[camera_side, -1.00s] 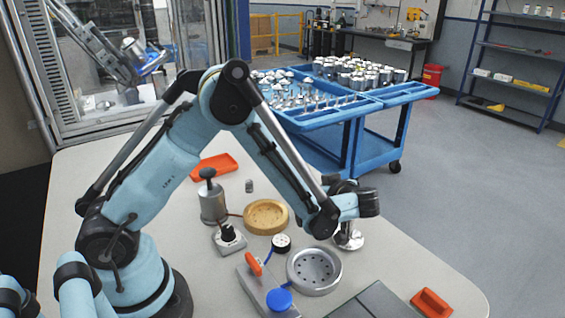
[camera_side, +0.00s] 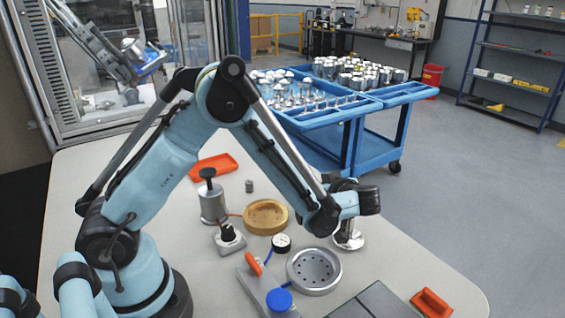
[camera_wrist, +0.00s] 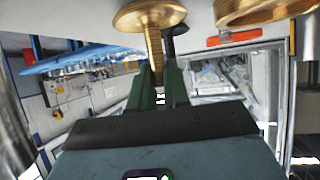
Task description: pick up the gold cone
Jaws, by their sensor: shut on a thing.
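My gripper (camera_wrist: 158,70) is shut on the narrow stem of a flared metal piece (camera_wrist: 148,14), held between its two green fingers. The piece looks brass-gold in the wrist view, with a round disc at the far end of the stem. In the side view the same piece (camera_side: 349,240) looks silvery, with its wide round end down at the table. I cannot tell whether it touches the table. The fingers are mostly hidden there behind my wrist.
A grey dish with holes (camera_side: 314,284) lies left of the held piece, and a gold-coloured round dish (camera_side: 266,226) farther back. An orange-red handled block (camera_side: 431,302) is front right.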

